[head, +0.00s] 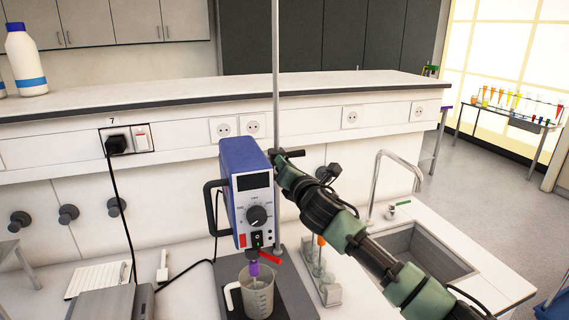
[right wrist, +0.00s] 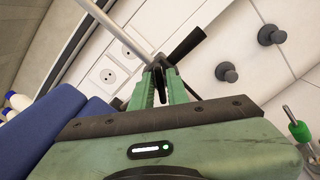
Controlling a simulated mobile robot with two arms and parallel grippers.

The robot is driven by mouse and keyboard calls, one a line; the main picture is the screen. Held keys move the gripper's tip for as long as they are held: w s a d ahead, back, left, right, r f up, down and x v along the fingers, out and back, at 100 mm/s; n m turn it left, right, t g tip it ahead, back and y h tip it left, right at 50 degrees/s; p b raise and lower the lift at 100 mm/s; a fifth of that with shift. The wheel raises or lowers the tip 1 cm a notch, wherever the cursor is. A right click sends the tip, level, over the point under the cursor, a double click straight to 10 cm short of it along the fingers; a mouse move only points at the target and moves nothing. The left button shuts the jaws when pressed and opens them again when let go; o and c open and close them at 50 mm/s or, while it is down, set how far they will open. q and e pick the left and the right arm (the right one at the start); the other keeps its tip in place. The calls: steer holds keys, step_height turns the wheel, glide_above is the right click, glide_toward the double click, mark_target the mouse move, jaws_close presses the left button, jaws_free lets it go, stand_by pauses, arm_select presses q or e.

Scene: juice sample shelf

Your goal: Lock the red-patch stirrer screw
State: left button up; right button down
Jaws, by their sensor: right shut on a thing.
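The stirrer (head: 245,190) is a blue box with a grey front, a dark display, a dial and a red patch (head: 242,240) low on its front. It sits on a tall metal rod (head: 276,80). A dark screw (head: 294,153) with a bar handle is at the rod, beside the stirrer's upper right. In the right wrist view its black handle (right wrist: 186,43) points up and right from the fingertips. My right gripper (head: 279,165) is at this screw; in the right wrist view its green fingers (right wrist: 160,82) are closed on it. Its exact grip is partly hidden. My left gripper is not in view.
A beaker (head: 257,293) stands on the dark base under the stirrer. A red-handled part (head: 271,258) is just above it. A rack (head: 325,276) and a sink (head: 425,250) with a tap (head: 378,175) lie right. A raised shelf (head: 180,104) runs behind.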

steer(key=m, duration=1)
steer(key=shift+d+f+m, duration=0.1)
steer(key=shift+f+m, duration=0.2)
steer(key=shift+f, duration=0.05)
stand_by(0.4)
steer(key=c, duration=1.4)
jaws_free()
steer(key=shift+r, duration=0.1)
steer(key=shift+c, duration=0.2)
steer(key=shift+s, duration=0.1)
steer(key=b+v, duration=0.2)
steer(key=v, duration=0.5)
steer(key=shift+s+d, duration=0.15)
steer(key=shift+s, duration=0.15)
